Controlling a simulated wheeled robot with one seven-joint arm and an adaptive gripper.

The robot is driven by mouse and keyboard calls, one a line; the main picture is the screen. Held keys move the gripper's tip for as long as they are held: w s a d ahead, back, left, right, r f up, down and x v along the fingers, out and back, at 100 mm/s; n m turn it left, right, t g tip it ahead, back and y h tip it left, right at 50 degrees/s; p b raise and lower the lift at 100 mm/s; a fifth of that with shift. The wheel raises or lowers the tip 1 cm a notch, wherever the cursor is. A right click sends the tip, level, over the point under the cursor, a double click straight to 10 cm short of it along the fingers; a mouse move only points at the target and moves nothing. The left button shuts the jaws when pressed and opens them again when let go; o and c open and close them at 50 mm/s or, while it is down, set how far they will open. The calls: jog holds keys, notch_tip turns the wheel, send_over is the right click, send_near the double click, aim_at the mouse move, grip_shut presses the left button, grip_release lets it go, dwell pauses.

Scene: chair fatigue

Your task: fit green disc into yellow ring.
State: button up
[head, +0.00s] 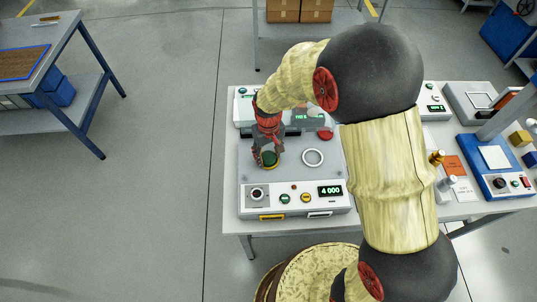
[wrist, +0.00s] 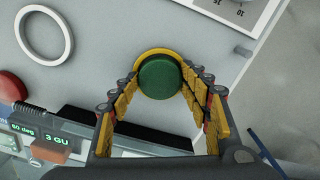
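The green disc (wrist: 160,79) is between the fingertips of my gripper (wrist: 160,75), which press close on its left and right sides. In the head view my gripper (head: 268,152) points down at the grey panel, with the disc (head: 268,158) at its tip. The yellow ring (wrist: 158,52) shows as an arc around the disc's far edge. A little of the ring (head: 272,167) shows below the disc in the head view. The fingers hide the rest of the ring. I cannot tell whether the disc is seated in it or just above it.
A white ring (head: 313,158) lies on the panel to the right, and a red button (head: 325,134) is behind it. A control strip with a 4 000 display (head: 330,191) runs along the front. A blue device (head: 494,165) stands at the right.

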jog(key=shift+o, duration=1.1)
jog(key=shift+f, duration=0.1)
jog(key=shift+r, duration=0.2)
notch_tip(320, 180, up, 13)
jog(key=p, duration=0.2)
notch_tip(320, 180, up, 9)
jog(key=m+t, duration=0.1)
jog(key=t, duration=0.1)
send_over(269, 157)
jog(key=s+d, duration=0.4)
jog(key=d, duration=0.1)
jog(key=s+d+r+m+t, duration=0.1)
jog(key=s+d+r, duration=0.3)
jog(key=s+r, duration=0.15)
jog(key=s+d+r+m+t, duration=0.1)
jog(key=s+d+r, duration=0.1)
jog(key=s, duration=0.3)
jog(key=s+d+r+m+t, duration=0.1)
jog(key=s+d+r, duration=0.1)
jog(key=s, duration=0.3)
jog(key=shift+s+d+r+t, duration=0.2)
jog(key=shift+d+r+t, duration=0.1)
jog(key=shift+d, duration=0.25)
